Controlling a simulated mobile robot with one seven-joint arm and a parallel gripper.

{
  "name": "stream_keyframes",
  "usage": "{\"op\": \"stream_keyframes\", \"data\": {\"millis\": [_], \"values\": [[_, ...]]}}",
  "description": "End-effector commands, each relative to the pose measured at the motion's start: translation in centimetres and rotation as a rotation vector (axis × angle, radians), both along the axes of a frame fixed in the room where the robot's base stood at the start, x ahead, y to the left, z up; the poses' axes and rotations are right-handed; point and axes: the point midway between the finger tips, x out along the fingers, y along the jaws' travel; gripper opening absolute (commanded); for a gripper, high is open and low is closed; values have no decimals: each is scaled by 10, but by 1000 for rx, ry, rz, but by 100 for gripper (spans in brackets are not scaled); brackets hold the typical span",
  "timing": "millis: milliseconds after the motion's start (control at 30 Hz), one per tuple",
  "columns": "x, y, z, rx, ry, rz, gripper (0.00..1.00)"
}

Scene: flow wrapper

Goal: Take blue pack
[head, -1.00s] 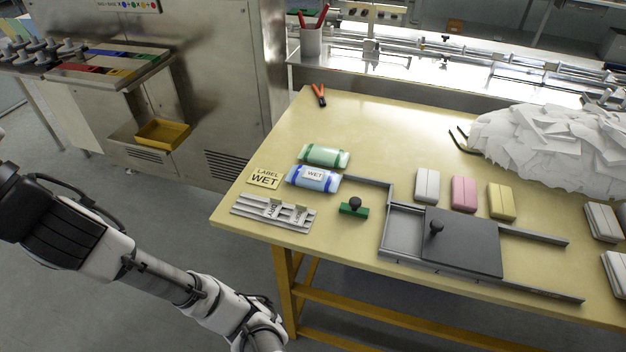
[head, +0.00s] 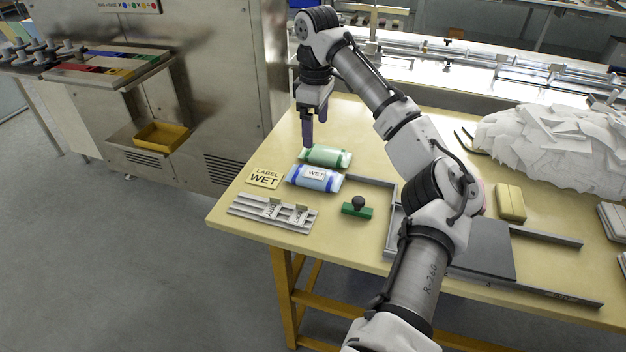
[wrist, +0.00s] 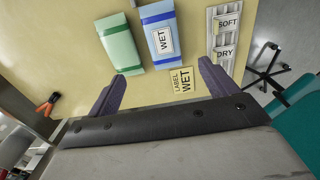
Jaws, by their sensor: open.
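The blue pack (head: 314,178) lies on the yellow table, with a white label reading WET on top. It also shows in the wrist view (wrist: 161,20), ahead of the fingers. The green pack (head: 325,156) lies just behind it, close alongside. My gripper (head: 314,140) is over the table's back left part, above and behind the packs, pointing down. In the wrist view its two purple fingers (wrist: 165,78) stand wide apart with nothing between them. The blue pack is apart from the fingers.
A LABEL WET card (head: 265,177) and a grey rack (head: 272,211) with SOFT and DRY labels lie near the packs. A green stamp (head: 357,207) stands to the right. A grey sliding-plate frame (head: 480,250) is partly behind my arm. Orange-handled snips (wrist: 47,105) lie at left.

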Motion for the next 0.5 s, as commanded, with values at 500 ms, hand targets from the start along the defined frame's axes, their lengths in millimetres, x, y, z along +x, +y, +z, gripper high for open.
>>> {"op": "stream_keyframes", "data": {"millis": [500], "values": [[-2, -1, -81, -2, 9, -1, 85]]}}
